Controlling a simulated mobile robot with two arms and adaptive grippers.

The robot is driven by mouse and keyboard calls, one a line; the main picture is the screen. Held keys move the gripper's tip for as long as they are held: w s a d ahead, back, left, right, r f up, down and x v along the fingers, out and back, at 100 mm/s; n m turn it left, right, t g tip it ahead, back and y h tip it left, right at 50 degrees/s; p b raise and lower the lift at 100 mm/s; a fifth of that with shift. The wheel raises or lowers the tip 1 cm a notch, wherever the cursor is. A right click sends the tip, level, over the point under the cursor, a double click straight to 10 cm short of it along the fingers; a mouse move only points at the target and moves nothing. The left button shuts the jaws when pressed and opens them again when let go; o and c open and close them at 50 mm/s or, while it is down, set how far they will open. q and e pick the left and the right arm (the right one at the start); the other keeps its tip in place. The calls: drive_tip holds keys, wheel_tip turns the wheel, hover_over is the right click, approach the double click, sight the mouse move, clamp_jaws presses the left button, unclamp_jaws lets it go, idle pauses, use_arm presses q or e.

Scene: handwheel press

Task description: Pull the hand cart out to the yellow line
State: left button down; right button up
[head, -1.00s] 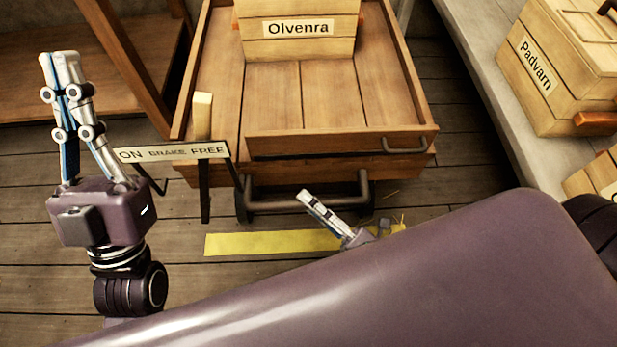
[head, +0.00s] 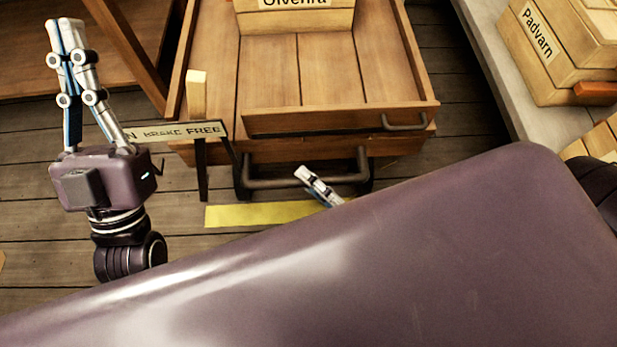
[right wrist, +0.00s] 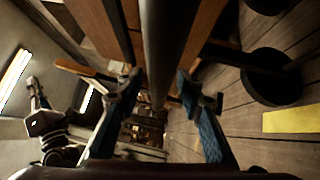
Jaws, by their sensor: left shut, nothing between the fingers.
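The wooden hand cart (head: 300,70) stands in the head view with its front towards me. Its dark handle bar (head: 270,183) hangs low at the front, just behind the yellow line (head: 250,214) on the floor. My right gripper (head: 302,173) is at the bar, its rear hidden by my arm. In the right wrist view its fingers (right wrist: 158,85) are apart, with the dark bar (right wrist: 165,40) running between them. A gap shows on both sides. The yellow line also shows there (right wrist: 290,120). My left gripper (head: 66,22) is shut and empty, raised left of the cart.
A brake sign (head: 180,132) and a wooden-topped lever (head: 196,95) stand at the cart's front left, the lever near the word FREE. A crate (head: 295,18) rides on the cart. A bench with a Padvarn crate (head: 560,50) is at right.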

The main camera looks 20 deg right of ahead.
drive_tip(key=v, duration=1.2)
idle(0.3)
